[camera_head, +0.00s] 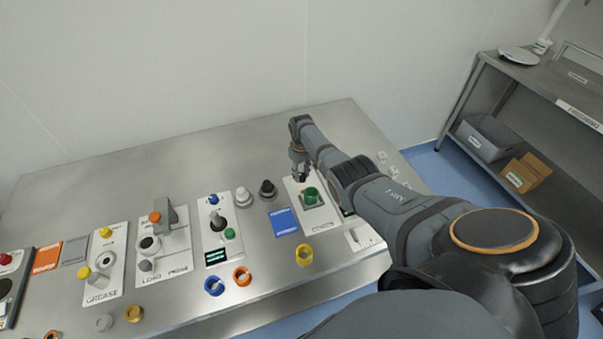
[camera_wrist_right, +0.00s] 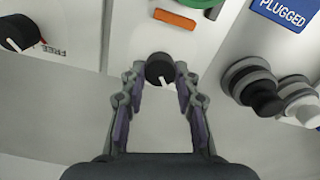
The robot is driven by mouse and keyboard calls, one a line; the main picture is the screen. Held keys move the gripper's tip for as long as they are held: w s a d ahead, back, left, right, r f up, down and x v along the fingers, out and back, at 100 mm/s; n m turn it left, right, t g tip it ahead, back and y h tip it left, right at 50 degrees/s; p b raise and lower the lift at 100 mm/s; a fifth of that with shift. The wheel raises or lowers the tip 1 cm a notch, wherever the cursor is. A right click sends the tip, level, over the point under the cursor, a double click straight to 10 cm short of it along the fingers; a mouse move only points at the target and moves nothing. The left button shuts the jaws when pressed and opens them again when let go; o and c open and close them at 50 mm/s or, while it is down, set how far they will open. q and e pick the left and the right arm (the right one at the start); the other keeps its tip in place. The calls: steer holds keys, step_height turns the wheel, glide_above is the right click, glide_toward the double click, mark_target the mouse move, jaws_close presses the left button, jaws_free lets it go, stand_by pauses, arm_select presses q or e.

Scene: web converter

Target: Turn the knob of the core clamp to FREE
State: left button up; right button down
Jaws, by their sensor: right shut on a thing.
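My right gripper (camera_wrist_right: 160,82) is shut on a small black knob (camera_wrist_right: 160,68) with a white pointer line, in the right wrist view. The pointer is aimed down and slightly right in that view. In the head view my right gripper (camera_head: 301,174) reaches down at the far end of a white panel (camera_head: 318,218), and the held knob is hidden. A second black knob (camera_wrist_right: 18,32) with a white pointer stands on a panel at the left of the wrist view, beside the upside-down print FREE (camera_wrist_right: 50,53). The frames do not show which knob is labelled core clamp.
A green knob (camera_head: 311,195) sits on the same panel, nearer than my gripper. A black plug (camera_head: 267,188) and white plug (camera_head: 243,196) stand left of it, near a blue PLUGGED card (camera_head: 284,222). My right arm covers the bench's right side.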

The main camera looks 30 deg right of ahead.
mark_target(302, 175)
steer(key=c, duration=1)
jaws_free()
step_height(302, 175, up, 12)
steer(key=shift+r, duration=0.1)
